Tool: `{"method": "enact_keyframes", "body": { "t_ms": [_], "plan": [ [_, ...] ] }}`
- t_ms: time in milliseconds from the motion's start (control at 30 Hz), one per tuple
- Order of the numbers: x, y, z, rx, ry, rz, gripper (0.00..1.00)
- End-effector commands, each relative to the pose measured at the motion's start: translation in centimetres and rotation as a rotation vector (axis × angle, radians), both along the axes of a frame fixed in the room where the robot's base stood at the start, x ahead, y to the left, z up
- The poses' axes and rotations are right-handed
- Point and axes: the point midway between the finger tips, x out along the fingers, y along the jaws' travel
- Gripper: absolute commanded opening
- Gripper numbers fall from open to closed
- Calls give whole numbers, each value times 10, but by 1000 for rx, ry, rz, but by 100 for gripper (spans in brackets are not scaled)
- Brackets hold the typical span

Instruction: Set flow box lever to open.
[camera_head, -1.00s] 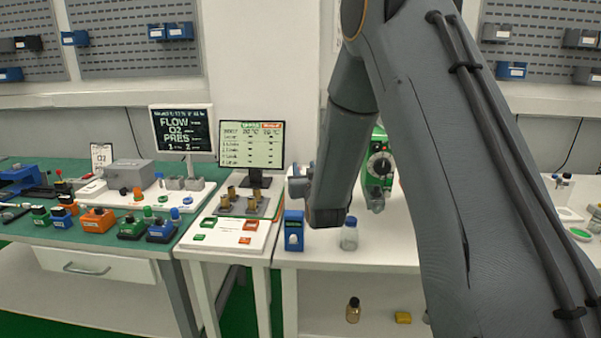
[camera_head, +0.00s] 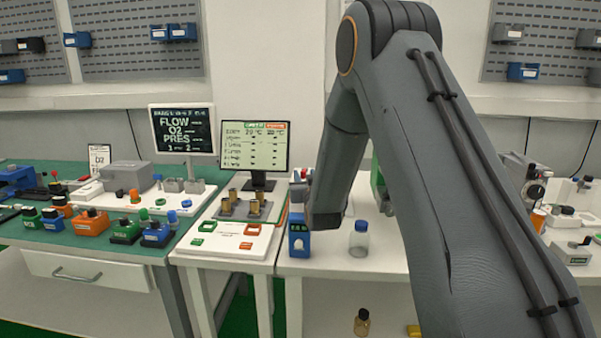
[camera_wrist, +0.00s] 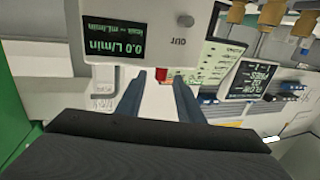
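In the wrist view, a pale box with a dark display (camera_wrist: 116,38) reading 0.0 L/min appears upside down; it seems to be the flow box (camera_wrist: 160,48). It has an OUT port near its right end. A small red part (camera_wrist: 176,72), possibly the lever, shows at the box's edge, near and between my fingers. My gripper (camera_wrist: 162,82) is open, with its two fingers apart and a gap between them. I cannot tell if either finger touches the red part. In the head view, my own arm hides most of the gripper and the box.
A blue device (camera_head: 299,238) and a blue-capped bottle (camera_head: 359,239) stand below and beside my wrist on the white bench. A monitor (camera_head: 254,146) and a stand of brass fittings (camera_head: 245,208) are to the left. More devices (camera_head: 535,190) stand right of my arm.

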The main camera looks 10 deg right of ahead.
Motion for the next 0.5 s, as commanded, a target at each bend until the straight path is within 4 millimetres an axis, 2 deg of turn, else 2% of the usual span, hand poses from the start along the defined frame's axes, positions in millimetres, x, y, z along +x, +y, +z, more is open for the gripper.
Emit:
{"method": "enact_keyframes", "body": {
  "t_ms": [200, 500],
  "plan": [
    [26, -1, 0, 0, 0, 1, 34],
    [34, 2, 0, 0, 0, 4, 34]
  ]
}}
